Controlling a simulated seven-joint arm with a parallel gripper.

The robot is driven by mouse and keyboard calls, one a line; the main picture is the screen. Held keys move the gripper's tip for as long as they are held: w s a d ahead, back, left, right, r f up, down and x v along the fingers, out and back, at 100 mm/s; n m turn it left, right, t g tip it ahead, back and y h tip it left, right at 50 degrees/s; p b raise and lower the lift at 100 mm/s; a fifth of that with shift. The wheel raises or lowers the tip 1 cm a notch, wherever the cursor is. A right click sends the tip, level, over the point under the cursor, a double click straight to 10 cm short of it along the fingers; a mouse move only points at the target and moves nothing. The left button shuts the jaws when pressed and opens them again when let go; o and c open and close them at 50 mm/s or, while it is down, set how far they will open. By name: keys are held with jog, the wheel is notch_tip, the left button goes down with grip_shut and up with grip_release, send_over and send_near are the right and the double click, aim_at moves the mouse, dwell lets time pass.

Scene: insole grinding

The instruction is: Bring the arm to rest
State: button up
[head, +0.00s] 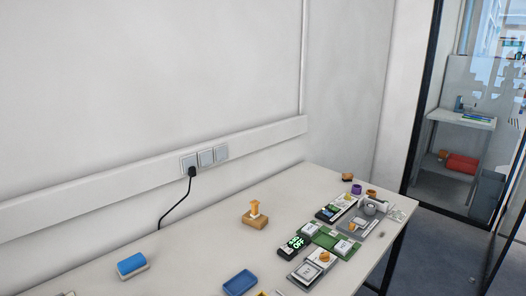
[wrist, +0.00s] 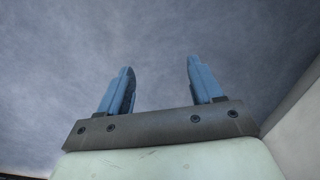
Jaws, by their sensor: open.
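My gripper (wrist: 158,83) shows in the wrist view with its two blue fingers spread apart. It is open, and nothing is between the fingers. Behind the fingers is a plain mottled grey-blue surface, with a pale edge at the right. My gripper and arm do not show in the head view, so where they are relative to the table cannot be told.
A white table (head: 195,250) stands along the wall. It bears a blue-topped block (head: 132,265), a blue tray (head: 240,282), a wooden stamp-like piece (head: 255,217) and several small devices (head: 325,240) at the right. A black cord (head: 175,207) hangs from a wall socket.

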jog(key=s+a+f+n+g, duration=0.1)
jog(key=s+a, duration=0.5)
jog(key=s, duration=0.8)
jog(key=s+a+f+n+g, duration=0.1)
jog(key=s+a+n+g, duration=0.3)
jog(key=s, duration=1.1)
jog(key=shift+s+a+f+n+g, duration=0.15)
jog(key=shift+s+a+n+g, duration=0.25)
jog(key=shift+a, duration=0.7)
jog(key=shift+w, duration=0.1)
